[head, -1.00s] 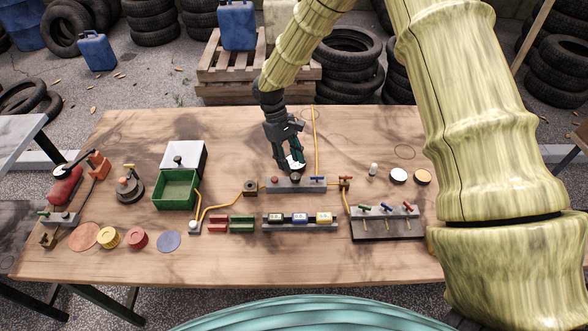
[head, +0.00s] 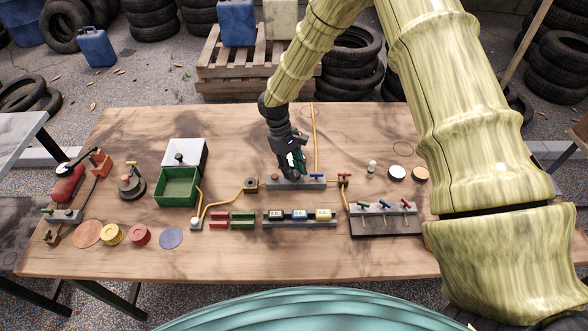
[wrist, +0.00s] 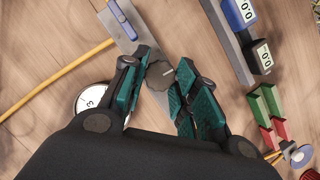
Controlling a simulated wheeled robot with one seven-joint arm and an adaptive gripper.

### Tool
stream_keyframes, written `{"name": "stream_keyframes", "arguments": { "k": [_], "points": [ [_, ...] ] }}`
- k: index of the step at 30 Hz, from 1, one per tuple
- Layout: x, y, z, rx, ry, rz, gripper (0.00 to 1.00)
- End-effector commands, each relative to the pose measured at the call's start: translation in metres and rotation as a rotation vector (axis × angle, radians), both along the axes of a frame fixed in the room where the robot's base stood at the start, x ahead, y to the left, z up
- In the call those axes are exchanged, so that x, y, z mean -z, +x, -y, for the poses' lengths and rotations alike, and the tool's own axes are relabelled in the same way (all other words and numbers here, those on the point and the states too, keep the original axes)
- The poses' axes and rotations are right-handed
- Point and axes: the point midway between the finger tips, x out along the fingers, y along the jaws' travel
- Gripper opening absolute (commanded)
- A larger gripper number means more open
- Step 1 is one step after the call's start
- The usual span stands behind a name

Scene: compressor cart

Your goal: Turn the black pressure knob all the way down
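The black knob (wrist: 160,75) sits on a grey metal block (wrist: 152,53) on the wooden table. In the wrist view the knob lies between the two teal-padded fingertips of my gripper (wrist: 165,85), which are apart, one on each side. I cannot tell whether either finger touches it. A white dial gauge (wrist: 90,97) is partly hidden behind the left finger. In the head view my gripper (head: 293,172) is over the middle of the grey block (head: 312,182) and hides the knob and the gauge.
A blue lever (wrist: 122,20) is on the same block, and a red button (head: 275,177) is at its left end. Number displays (head: 300,216) stand in front. A green bin (head: 178,187) is to the left. A yellow hose (head: 315,140) runs behind the block. The table behind it is mostly clear.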

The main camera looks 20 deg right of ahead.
Motion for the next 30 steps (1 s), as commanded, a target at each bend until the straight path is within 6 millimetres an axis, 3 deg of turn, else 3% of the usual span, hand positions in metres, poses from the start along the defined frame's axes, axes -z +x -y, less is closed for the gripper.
{"name": "stream_keyframes", "arguments": {
  "k": [19, 20, 21, 30],
  "points": [
    [-0.0008, 0.0004, 0.0004, -0.085, -0.001, 0.001, 0.06],
    [-0.0008, 0.0004, 0.0005, -0.084, -0.002, 0.001, 0.31],
    [-0.0007, 0.0005, 0.0004, -0.084, -0.002, 0.001, 0.38],
    [-0.0007, 0.0003, 0.0, -0.084, -0.001, 0.0, 0.38]
  ]
}}
